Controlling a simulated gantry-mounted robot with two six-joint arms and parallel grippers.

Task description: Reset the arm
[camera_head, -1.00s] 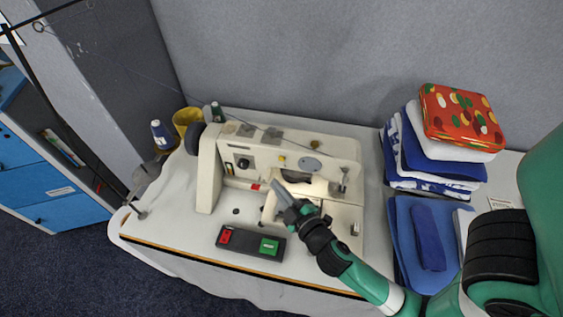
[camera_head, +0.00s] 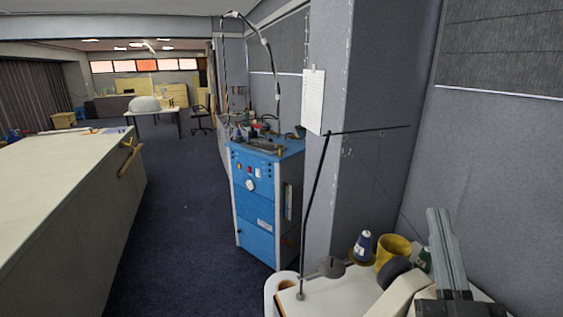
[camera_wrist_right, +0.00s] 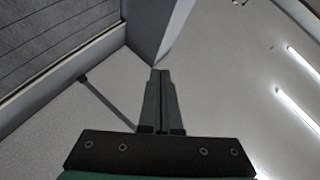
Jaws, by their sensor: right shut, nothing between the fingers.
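My right gripper (camera_head: 447,250) stands upright at the lower right of the head view, in front of the sewing machine. Its two grey fingers are shut together with nothing between them. In the right wrist view the gripper (camera_wrist_right: 160,75) points up toward the wall corner and pale ceiling, and its fingers meet. Only the top left part of the sewing machine (camera_head: 402,295) shows at the bottom right of the head view; the rest is cut off or hidden. My left gripper is in neither view.
A yellow cup (camera_head: 393,252) and a blue-and-white thread spool (camera_head: 363,245) stand beside the machine. A long pale table (camera_head: 60,180) is at left. Dark floor (camera_head: 180,215) between them is clear.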

